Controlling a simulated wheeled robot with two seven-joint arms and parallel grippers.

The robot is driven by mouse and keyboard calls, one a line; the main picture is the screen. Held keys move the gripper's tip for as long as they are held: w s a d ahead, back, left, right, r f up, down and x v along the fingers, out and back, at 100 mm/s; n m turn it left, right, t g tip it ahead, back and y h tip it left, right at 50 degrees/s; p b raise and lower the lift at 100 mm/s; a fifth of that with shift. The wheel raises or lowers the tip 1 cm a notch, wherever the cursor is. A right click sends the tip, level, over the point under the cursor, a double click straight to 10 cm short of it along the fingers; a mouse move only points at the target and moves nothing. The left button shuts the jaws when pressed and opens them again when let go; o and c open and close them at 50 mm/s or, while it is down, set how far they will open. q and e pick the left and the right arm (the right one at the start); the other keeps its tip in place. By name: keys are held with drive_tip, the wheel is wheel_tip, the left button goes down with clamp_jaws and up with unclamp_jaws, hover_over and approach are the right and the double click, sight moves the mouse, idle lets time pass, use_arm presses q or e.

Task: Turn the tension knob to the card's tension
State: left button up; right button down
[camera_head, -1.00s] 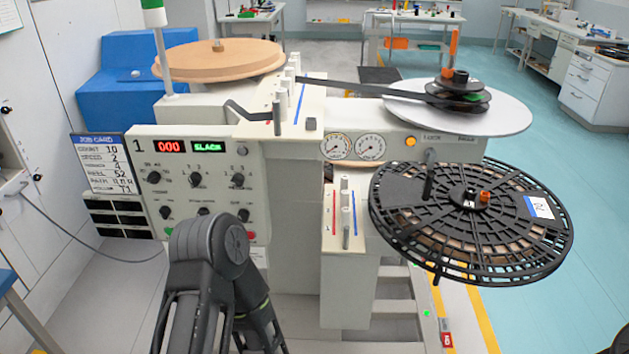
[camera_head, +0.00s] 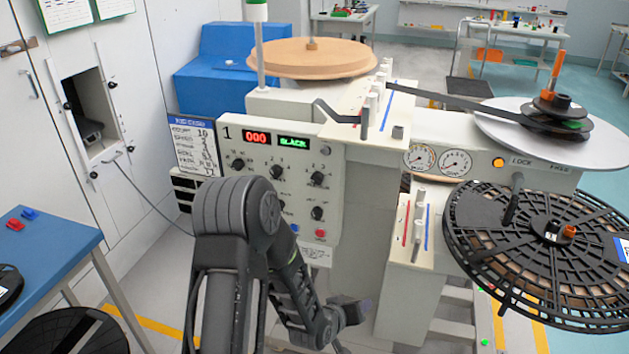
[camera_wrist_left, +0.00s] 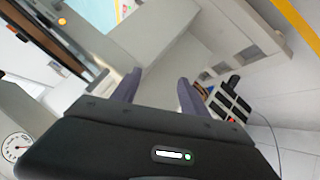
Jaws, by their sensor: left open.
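The control panel (camera_head: 336,188) carries several black knobs, among them one at top left (camera_head: 238,164), one at top right (camera_head: 318,178) and one at lower right (camera_head: 317,213). Their labels are too small to read, so I cannot tell which sets tension. Displays read 000 and SLACK. The job card (camera_head: 193,145) hangs left of the panel, its lines blurred. My left arm stands before the panel, hiding its lower left. My left gripper (camera_head: 345,313) is low, below and apart from the panel. In the left wrist view its fingers (camera_wrist_left: 158,90) are open and empty.
Right of the panel are gauges (camera_head: 438,160), a guide block with levers (camera_head: 408,228) and a large black reel (camera_head: 545,245). A wooden disc (camera_head: 312,58) lies on top. A blue table (camera_head: 45,250) stands at left. Floor between table and machine is clear.

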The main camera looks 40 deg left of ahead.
use_arm(q)
drive_tip(key=w+a+r+n+t+y, duration=0.3)
drive_tip(key=w+a+r+t, duration=0.15)
drive_tip(key=a+r, duration=0.85)
drive_tip(key=n+t+y, duration=0.1)
drive_tip(key=t+y, duration=0.1)
approach(314, 181)
drive_tip(key=w, duration=0.2)
drive_tip(key=shift+a+f, duration=0.1)
drive_tip(key=shift+w+p, duration=0.1)
drive_tip(key=shift+p, duration=0.2)
drive_tip(key=p+x, duration=0.1)
drive_tip(key=x, duration=0.6)
drive_tip(key=shift+w+a+p, duration=0.2)
drive_tip(key=shift+w+p, duration=0.05)
drive_tip(key=shift+p, duration=0.1)
drive_tip(key=shift+c, duration=0.2)
clamp_jaws()
